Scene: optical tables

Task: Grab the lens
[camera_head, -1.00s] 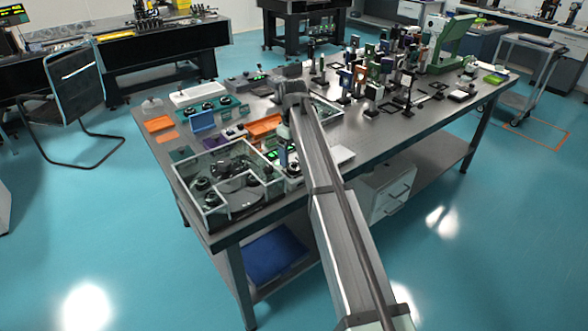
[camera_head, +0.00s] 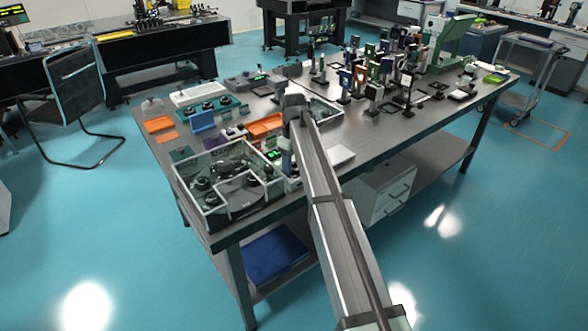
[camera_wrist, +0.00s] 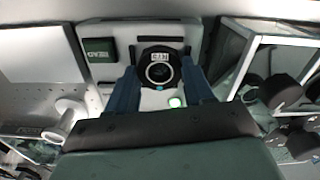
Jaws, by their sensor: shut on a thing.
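The lens (camera_wrist: 160,72) is a dark round mount with a pale label at its top. In the wrist view it sits between the two blue fingers of my gripper (camera_wrist: 160,78), which are shut on its sides. Behind it is a white device with a dark green panel (camera_wrist: 101,50) and a small lit green spot. In the head view, my gripper (camera_head: 288,160) hangs low over the front part of the optical table, beside the glass-walled enclosure; the lens cannot be made out there.
A glass-walled enclosure (camera_head: 205,205) with dark round parts stands close to the left. Several upright optical mounts crowd the table's right half.

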